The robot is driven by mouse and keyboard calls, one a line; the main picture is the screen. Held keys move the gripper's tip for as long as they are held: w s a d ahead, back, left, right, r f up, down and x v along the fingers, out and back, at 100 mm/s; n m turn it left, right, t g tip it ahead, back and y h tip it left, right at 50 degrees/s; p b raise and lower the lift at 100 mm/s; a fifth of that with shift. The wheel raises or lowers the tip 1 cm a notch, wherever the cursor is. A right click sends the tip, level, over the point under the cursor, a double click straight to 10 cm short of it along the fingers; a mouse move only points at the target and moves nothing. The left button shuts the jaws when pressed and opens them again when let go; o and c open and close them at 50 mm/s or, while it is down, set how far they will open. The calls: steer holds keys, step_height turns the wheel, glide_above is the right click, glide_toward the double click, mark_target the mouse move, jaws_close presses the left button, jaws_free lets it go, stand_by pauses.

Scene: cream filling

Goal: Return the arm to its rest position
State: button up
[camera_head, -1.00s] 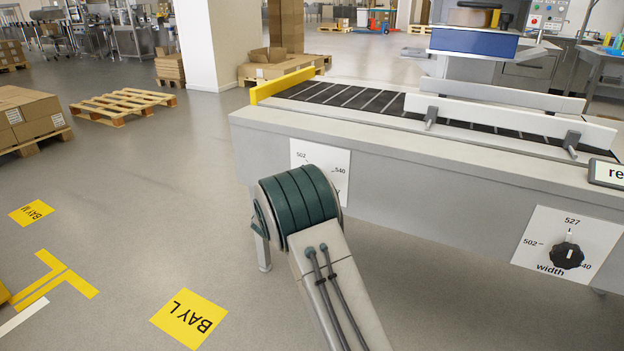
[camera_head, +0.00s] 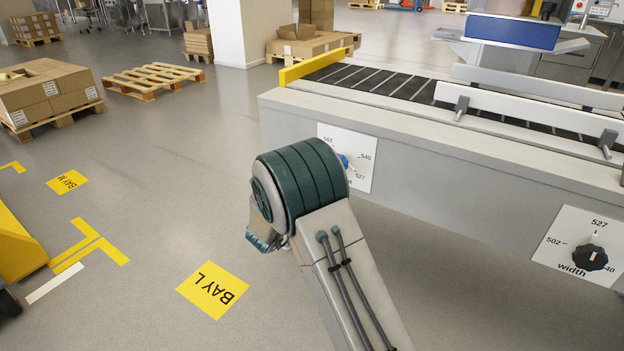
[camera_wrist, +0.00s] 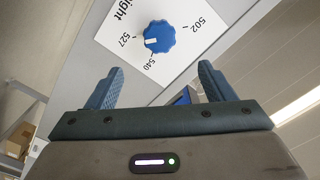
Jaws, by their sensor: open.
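My gripper (camera_wrist: 157,90) is open in the wrist view, with its two blue fingers apart and nothing between them. Beyond the fingertips, a blue dial knob (camera_wrist: 158,37) sits on a white panel marked 502, 527 and 540; it is apart from the fingers. In the head view my arm rises from the bottom centre to a dark green joint, and its far end hangs down on the left of that joint, mostly hidden. The blue knob (camera_head: 344,161) shows just right of the joint, on the conveyor's front face.
The conveyor (camera_head: 440,185) fills the right side, with a black width knob (camera_head: 590,257) on its front. A pallet with boxes (camera_head: 52,124) and an empty pallet (camera_head: 150,79) stand at the left. A yellow object (camera_head: 18,245) is at the left edge. Open floor lies left of my arm.

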step_height(320, 180, up, 15)
steer(key=n+y+p, duration=0.4)
steer(key=y+p, duration=0.3)
steer(key=p, duration=0.2)
steer(key=s+r+n+g+y+p, duration=0.3)
steer(key=s+r+n+y+p, duration=0.25)
steer(key=s+r+p, duration=0.45)
steer(key=s+d+r+n+g+p, duration=0.2)
steer(key=s+r+p, duration=0.2)
steer(key=s, duration=0.5)
steer(key=s+d+r+n+g+h+p, duration=0.1)
steer(key=s+d+r+n+g+p, duration=0.1)
steer(key=s+r+p, duration=0.3)
steer(key=s+d+r+n+g+p, duration=0.3)
steer(key=s+r+g+p, duration=0.1)
steer(key=s, duration=0.9)
steer(key=shift+s+d+r+p, duration=0.3)
steer(key=shift+s, duration=0.1)
